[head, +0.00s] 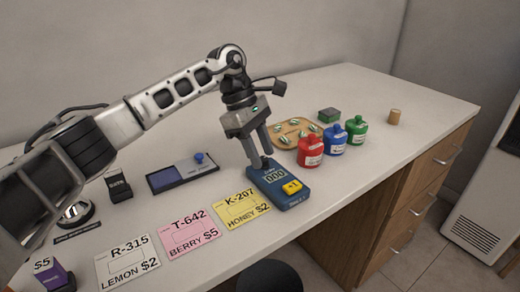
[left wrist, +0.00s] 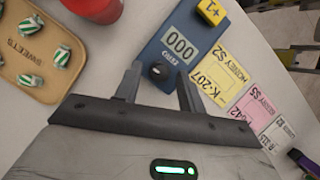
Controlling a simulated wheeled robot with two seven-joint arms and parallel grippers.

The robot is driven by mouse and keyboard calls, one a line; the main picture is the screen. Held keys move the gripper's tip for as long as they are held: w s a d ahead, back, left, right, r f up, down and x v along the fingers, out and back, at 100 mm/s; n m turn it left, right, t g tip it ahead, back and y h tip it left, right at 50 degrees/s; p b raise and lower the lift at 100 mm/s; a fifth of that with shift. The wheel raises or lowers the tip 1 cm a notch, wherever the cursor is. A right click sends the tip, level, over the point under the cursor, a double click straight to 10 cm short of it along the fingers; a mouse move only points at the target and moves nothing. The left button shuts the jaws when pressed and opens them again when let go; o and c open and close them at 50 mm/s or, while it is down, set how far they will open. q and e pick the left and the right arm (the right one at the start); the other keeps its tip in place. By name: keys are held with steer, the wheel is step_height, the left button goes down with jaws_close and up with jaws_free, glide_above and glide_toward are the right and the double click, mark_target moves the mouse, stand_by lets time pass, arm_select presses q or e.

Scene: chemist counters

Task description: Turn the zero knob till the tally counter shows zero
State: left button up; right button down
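The blue tally counter (head: 280,190) lies on the white counter; its display (left wrist: 180,45) reads 000. Its black zero knob (left wrist: 158,71) shows in the left wrist view at the near end of the device, below the display. A yellow +1 button (head: 291,187) is at its other end. My left gripper (head: 261,160) is over the knob end, pointing down. In the left wrist view my left gripper (left wrist: 158,82) has its fingers apart, one to each side of the knob, with gaps showing; it is open and empty. My right gripper is out of view.
Yellow (head: 241,209), pink (head: 189,232) and white (head: 128,262) price cards lie left of the tally counter. Red (head: 310,152), blue (head: 333,140) and green (head: 356,130) bottles stand to its right. A wooden sweets tray (head: 283,138) is behind. A blue pad (head: 180,179) lies further left.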

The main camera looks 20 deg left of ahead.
arm_select(q)
steer(key=shift+r, duration=0.1)
steer(key=v, duration=1.5)
steer(key=shift+r+p, duration=0.35)
steer(key=shift+p, duration=0.1)
